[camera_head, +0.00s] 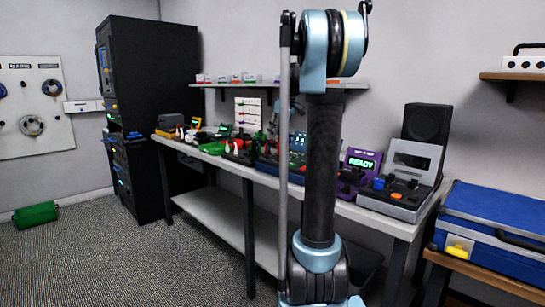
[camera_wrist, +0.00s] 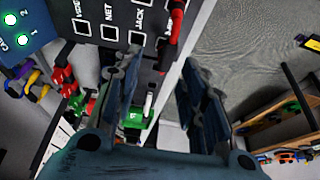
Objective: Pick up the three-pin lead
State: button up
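In the wrist view my gripper (camera_wrist: 160,64) is open, with its two blue-grey fingers apart and nothing seen held. A red lead end (camera_wrist: 174,35) hangs beyond the fingertips, beside a dark labelled panel (camera_wrist: 112,18). A green and white piece (camera_wrist: 136,115) shows past the left finger, partly hidden by it. Red connectors (camera_wrist: 63,78) and yellow and purple plugs (camera_wrist: 34,84) lie at the left. I cannot tell which of these, if any, is the three-pin lead. In the head view my arm stands in front of the bench, and my gripper cannot be made out.
A blue case (camera_head: 495,225) stands at the right. A black rack (camera_head: 152,100) stands at the left. The carpet (camera_head: 110,260) at front left is clear.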

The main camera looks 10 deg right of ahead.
aim_at(272, 143)
jog(key=shift+s+a+x, duration=0.1)
jog(key=shift+a+x, duration=0.05)
jog(key=shift+x, duration=1.35)
jog(key=shift+s+a+x, duration=0.15)
jog(key=shift+a+x, duration=0.05)
jog(key=shift+x, duration=1.35)
jog(key=shift+c, duration=0.5)
grip_shut()
